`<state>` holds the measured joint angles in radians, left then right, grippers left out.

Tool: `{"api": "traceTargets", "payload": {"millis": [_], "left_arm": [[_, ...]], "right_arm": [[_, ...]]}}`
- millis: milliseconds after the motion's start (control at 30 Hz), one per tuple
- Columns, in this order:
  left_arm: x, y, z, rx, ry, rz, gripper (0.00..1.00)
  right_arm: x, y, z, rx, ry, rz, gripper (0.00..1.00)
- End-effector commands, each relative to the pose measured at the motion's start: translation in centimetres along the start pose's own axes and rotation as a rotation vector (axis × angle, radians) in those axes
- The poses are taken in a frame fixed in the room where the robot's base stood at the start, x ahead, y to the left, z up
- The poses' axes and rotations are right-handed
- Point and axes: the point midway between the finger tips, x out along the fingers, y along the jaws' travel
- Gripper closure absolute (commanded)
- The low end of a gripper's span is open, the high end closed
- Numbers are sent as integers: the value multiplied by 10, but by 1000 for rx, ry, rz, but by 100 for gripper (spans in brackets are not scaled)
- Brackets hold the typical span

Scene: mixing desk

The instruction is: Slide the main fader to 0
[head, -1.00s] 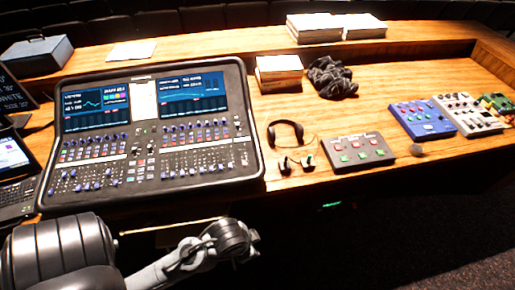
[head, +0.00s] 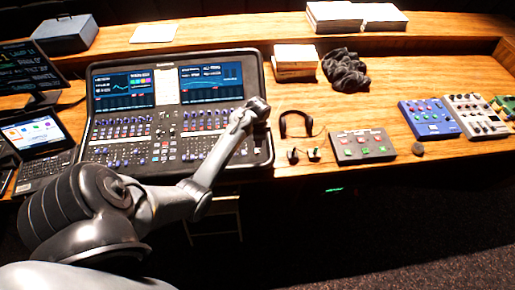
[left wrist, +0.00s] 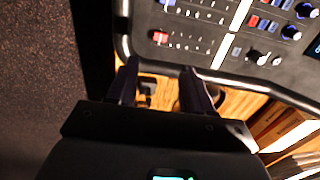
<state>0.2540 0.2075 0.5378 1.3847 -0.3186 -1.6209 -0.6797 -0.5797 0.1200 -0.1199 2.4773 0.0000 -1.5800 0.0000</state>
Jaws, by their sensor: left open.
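The mixing desk (head: 120,148) lies on the wooden table with its two screens lit. My left arm reaches over its right part, and my left gripper's fingers cannot be made out in the head view. In the left wrist view my left gripper (left wrist: 160,88) is open and empty, its two dark fingers apart near the desk's edge. A red fader cap (left wrist: 160,37) stands on the desk panel (left wrist: 207,48), above the fingers in the picture and apart from them. I cannot tell for certain whether it is the main fader. My right gripper is not in view.
A laptop (head: 40,138) stands left of the desk. Headphones (head: 296,122), a grey button box (head: 361,146), a blue box (head: 428,118) and a white box (head: 476,115) lie to the right. Books (head: 295,62) and a dark cloth (head: 345,70) sit behind.

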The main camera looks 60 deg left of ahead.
Motion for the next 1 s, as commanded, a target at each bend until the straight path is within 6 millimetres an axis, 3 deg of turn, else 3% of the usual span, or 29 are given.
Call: {"api": "traceTargets", "payload": {"millis": [167, 600, 1000], "left_arm": [[18, -1, 0, 3, -2, 5, 49], [86, 0, 0, 2, -2, 5, 49], [105, -1, 0, 1, 0, 2, 49]], "right_arm": [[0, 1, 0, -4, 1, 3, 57], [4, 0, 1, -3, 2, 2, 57], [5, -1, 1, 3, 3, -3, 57]]}}
